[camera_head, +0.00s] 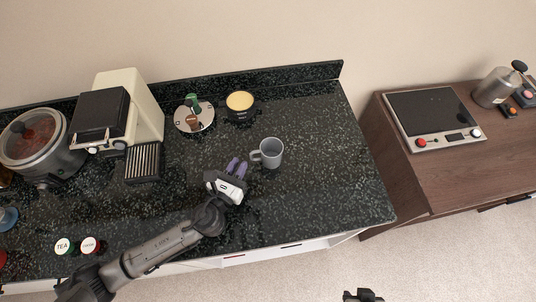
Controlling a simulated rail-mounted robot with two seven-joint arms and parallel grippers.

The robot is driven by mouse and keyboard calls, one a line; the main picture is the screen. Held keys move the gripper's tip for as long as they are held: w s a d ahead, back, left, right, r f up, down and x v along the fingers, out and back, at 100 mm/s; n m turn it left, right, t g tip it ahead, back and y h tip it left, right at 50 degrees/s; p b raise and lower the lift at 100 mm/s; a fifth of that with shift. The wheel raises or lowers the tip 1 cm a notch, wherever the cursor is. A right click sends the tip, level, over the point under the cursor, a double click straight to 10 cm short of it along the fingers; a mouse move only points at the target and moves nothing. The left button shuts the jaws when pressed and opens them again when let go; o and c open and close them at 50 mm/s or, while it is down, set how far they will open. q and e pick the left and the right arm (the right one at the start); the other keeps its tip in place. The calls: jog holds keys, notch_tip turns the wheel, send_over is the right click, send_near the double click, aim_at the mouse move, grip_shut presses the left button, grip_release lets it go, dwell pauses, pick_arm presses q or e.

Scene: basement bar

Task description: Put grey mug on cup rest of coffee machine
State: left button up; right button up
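The grey mug (271,153) stands upright on the dark speckled counter, its handle on its left side. The cream and black coffee machine (146,104) stands to the left, near the back. Its cup rest (143,163), a dark slatted grille at the front, is empty. My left gripper (237,164) is just left of the mug, its purple fingers apart with nothing between them. It looks close to the handle, but I see no contact. Only a dark part of my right gripper (363,296) shows at the bottom edge, so its fingers cannot be judged.
Behind the mug are a small black bowl (240,105) with yellow contents and a round metal stand (194,116). A large lidded pot (38,140) stands far left. Two lidded jars (63,246) stand at the front left. The counter right of the mug is clear.

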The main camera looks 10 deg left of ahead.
aim_at(251, 155)
pick_arm(q)
notch_tip(251, 155, down, 6)
jog(key=shift+b, duration=0.8)
jog(key=shift+w+d+r, duration=0.1)
jog(key=shift+w, duration=0.15)
jog(key=shift+w+d, duration=0.1)
jog(key=shift+w, duration=0.55)
jog(key=w, duration=0.3)
jog(key=w+d+p, duration=0.1)
jog(key=w, duration=0.1)
jog(key=shift+w, duration=0.3)
jog(key=shift+c, duration=1.4)
grip_shut()
